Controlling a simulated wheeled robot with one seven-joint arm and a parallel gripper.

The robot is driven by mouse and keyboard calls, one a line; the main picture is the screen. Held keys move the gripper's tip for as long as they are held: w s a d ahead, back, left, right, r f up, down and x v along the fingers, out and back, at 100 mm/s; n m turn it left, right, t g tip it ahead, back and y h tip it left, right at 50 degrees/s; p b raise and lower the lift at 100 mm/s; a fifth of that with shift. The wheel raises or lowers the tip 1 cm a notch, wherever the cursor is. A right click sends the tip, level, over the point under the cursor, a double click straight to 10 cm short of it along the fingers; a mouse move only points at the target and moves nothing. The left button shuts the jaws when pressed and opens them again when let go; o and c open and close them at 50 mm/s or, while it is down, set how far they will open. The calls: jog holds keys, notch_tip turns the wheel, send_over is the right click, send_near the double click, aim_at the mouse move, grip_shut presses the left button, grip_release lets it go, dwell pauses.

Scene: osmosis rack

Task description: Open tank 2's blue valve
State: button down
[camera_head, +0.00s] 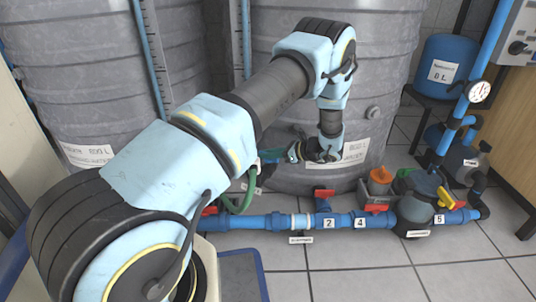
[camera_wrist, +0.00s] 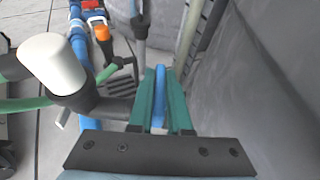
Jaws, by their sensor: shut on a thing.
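My gripper (camera_wrist: 162,92) shows in the wrist view with its two teal fingers closed on a narrow blue handle (camera_wrist: 159,98), which I take to be the blue valve's lever. The handle lies between the fingers and runs along them. In the head view my gripper (camera_head: 270,156) points left, low in front of the large grey tank (camera_head: 385,75). The blue handle cannot be made out there. A dark pipe fitting (camera_wrist: 100,107) lies left of the fingers in the wrist view. No tank number is readable near the handle.
A blue pipe (camera_head: 265,222) with tags 2, 4 and 5 and red-handled valves runs along the floor. A green hose (camera_head: 243,196) curves below my gripper. A white cylinder (camera_wrist: 53,60) stands left of the fingers. The grey tank wall (camera_wrist: 255,90) is close on the right.

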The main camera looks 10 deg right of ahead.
jog(key=shift+n+g+y, duration=0.9)
jog(key=shift+n+g, duration=0.6)
jog(key=c, duration=0.9)
grip_release()
jog(key=shift+o, duration=0.2)
jog(key=p+v, duration=0.3)
jog(key=v, duration=0.7)
jog(key=shift+s+d+r, duration=0.15)
jog(key=shift+s+d, duration=0.1)
jog(key=shift+d, duration=0.05)
